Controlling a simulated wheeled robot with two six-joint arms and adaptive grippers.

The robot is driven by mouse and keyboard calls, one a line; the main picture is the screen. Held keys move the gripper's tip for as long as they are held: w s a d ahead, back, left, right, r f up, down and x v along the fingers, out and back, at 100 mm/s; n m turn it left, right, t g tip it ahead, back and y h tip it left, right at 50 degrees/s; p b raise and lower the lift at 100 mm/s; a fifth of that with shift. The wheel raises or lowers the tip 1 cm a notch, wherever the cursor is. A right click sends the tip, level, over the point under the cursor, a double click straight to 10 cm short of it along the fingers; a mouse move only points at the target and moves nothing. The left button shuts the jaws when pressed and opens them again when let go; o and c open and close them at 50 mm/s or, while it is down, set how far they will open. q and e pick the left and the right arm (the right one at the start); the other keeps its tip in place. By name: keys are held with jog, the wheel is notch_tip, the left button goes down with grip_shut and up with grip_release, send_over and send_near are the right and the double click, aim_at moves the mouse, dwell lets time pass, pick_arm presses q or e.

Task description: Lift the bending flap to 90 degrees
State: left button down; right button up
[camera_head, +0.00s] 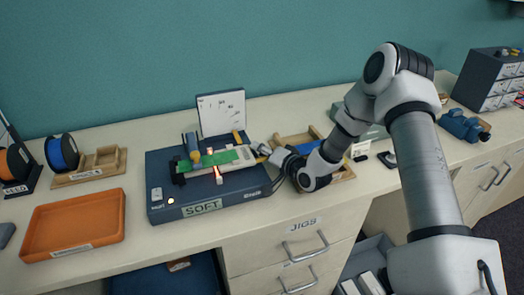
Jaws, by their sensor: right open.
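A dark blue fixture box (164,205) with a "SOFT" label stands on the bench. A green strip (221,158) lies along a pale bar on its top, and a small upright post glows beside it. I cannot tell clearly which part is the bending flap; no part of the strip or bar stands up steeply. My right gripper (258,149) is at the right end of the strip and bar, low over the box's right edge. Its jaws are open, but the tips are small and I cannot tell whether they touch anything. My left gripper is out of view.
A white upright card (221,112) stands behind the box. An orange tray (75,224) and a blue spool (62,152) are at left. A wooden tray (342,175) lies under my right arm. Blue drawers (490,78) stand far right. The bench between orange tray and box is clear.

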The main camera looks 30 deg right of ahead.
jog(key=shift+s+d+r, duration=0.1)
jog(key=shift+s+r, duration=0.1)
jog(key=shift+s, duration=0.1)
grip_shut()
